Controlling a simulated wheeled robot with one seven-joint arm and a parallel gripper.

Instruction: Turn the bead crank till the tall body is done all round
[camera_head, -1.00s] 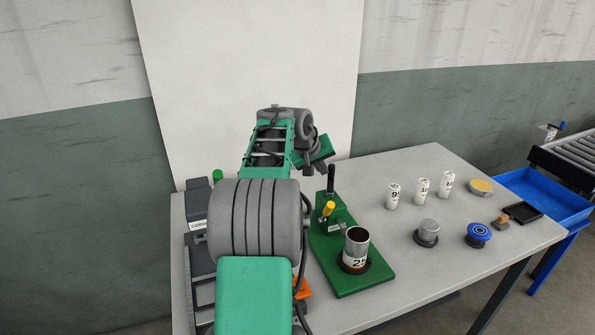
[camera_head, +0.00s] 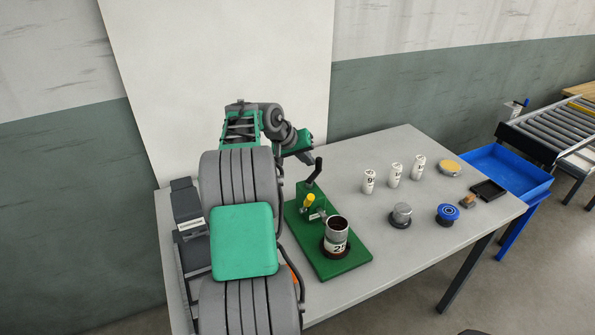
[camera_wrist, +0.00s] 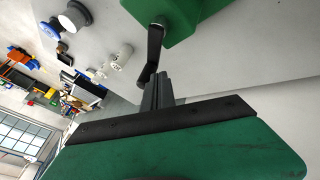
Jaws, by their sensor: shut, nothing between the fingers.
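The green bead machine (camera_head: 345,265) stands on the table in the head view. Its black crank (camera_head: 315,172) rises at the back of the machine and leans to one side. The tall body (camera_head: 337,229), a grey open can with a numbered white label, stands upright on the machine's round dark seat. A yellow-knobbed lever (camera_head: 309,200) is beside the crank. My gripper is shut and empty. In the wrist view my gripper's fingertips (camera_wrist: 155,82) are close to the end of the crank (camera_wrist: 152,55); I cannot tell whether they touch. A bead on the can cannot be made out.
Several small items stand on the table's right side: three numbered white cans (camera_head: 395,175), a grey metal piece (camera_head: 402,213), a blue round piece (camera_head: 447,213) and a black tray (camera_head: 488,190). A blue bin (camera_head: 505,170) and a roller conveyor (camera_head: 550,130) are beyond.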

